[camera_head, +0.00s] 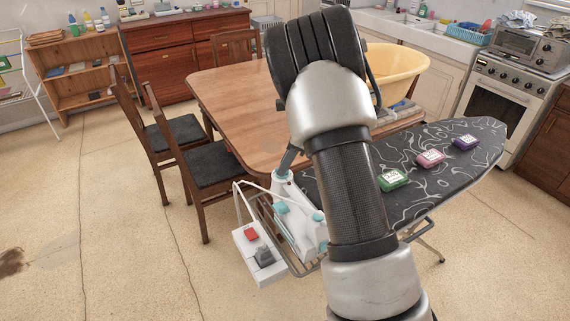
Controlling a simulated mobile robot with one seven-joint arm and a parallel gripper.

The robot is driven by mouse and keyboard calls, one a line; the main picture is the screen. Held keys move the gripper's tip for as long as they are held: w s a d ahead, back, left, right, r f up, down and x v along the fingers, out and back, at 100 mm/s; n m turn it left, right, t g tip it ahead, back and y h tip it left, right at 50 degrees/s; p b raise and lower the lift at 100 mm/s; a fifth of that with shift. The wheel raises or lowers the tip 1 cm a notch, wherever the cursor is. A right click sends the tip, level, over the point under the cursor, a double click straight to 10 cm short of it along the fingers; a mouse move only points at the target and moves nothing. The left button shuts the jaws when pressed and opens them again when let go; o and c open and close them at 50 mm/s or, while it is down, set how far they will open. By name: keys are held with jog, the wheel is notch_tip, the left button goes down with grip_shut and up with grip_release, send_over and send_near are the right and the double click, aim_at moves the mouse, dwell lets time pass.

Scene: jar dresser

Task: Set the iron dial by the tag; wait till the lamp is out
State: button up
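The white and teal iron (302,232) stands at the near left end of the dark patterned ironing board (450,140), partly hidden by my arm. Its dial setting cannot be read. A small dark red spot shows near its top; I cannot tell whether it is a lit lamp. My gripper (287,165) is mostly hidden behind my arm; a grey part of it reaches down to the iron's top. Whether it touches is unclear. Green (394,179), pink (430,158) and purple (465,142) bundles with white tags lie on the board; the tag writing is too small to read.
A white box with a red switch (258,250) sits at the board's left end, with a white cord. A wooden table (235,100) and dark-seated chairs (205,165) stand behind and left. A yellow tub (395,70) is beyond.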

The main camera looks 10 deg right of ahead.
jog(key=shift+a+f, duration=0.15)
jog(key=shift+f, duration=0.1)
grip_shut()
jog(key=shift+w, duration=0.1)
